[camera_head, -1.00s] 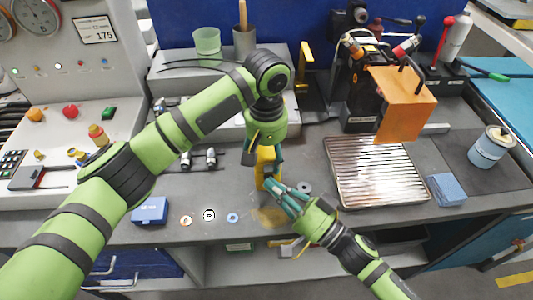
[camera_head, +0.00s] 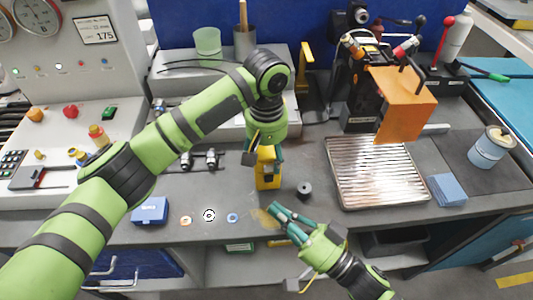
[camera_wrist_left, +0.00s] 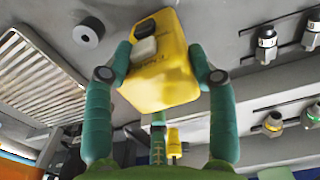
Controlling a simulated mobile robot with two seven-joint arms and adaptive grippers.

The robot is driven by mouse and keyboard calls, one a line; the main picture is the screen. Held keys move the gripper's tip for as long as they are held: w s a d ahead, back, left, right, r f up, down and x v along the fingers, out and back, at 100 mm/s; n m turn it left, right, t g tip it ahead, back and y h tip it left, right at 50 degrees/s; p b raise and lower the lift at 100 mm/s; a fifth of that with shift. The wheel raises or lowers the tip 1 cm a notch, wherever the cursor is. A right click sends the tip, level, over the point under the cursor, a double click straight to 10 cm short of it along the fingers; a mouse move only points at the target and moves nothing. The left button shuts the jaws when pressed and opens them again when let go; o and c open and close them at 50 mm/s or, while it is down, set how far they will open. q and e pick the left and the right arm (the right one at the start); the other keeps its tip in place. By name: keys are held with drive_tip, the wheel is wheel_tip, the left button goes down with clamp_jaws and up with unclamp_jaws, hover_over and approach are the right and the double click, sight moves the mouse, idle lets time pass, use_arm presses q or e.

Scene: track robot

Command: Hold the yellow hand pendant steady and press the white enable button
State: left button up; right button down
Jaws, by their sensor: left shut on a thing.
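The yellow hand pendant (camera_head: 267,176) is upright between the fingers of my left gripper (camera_head: 264,158), over the grey bench. In the left wrist view, the pendant (camera_wrist_left: 165,80) sits between both fingertips of my left gripper (camera_wrist_left: 165,75), one on each side.
A dark ring-shaped roll (camera_head: 304,190) lies right of the pendant. A blue box (camera_head: 150,210) and small rings lie at the bench's front left.

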sight(267, 152)
use_arm(q)
drive_tip(key=o, duration=1.6)
drive_tip(key=shift+o, duration=0.2)
drive_tip(key=shift+r, duration=0.1)
wheel_tip(267, 152, up, 12)
drive_tip(key=shift+s, duration=0.1)
